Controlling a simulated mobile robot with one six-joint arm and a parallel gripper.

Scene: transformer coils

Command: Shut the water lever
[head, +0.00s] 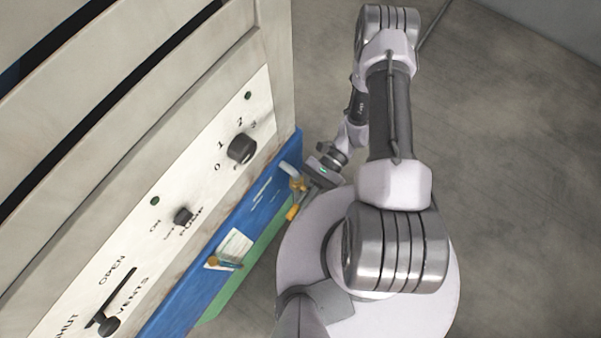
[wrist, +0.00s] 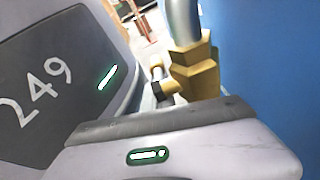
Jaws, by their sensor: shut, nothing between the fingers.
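A brass valve (head: 297,183) sits on the blue lower panel, close to the cabinet's right corner in the head view. A yellow-orange handle (head: 292,212) shows just below it and looks like the water lever. My gripper (head: 311,184) is shut and empty, right beside the valve; I cannot tell whether it touches the lever. In the wrist view a brass fitting (wrist: 195,72) with a grey pipe (wrist: 182,22) rises behind my gripper's body. My fingertips and the lever handle are hidden there.
The cabinet's white control panel (head: 135,235) carries knobs and a vents slider (head: 108,325). A second small brass part (head: 226,262) sits by a white label on the blue panel (head: 185,290). A green strip (head: 238,281) runs below. Floor (head: 510,200) to the right is clear.

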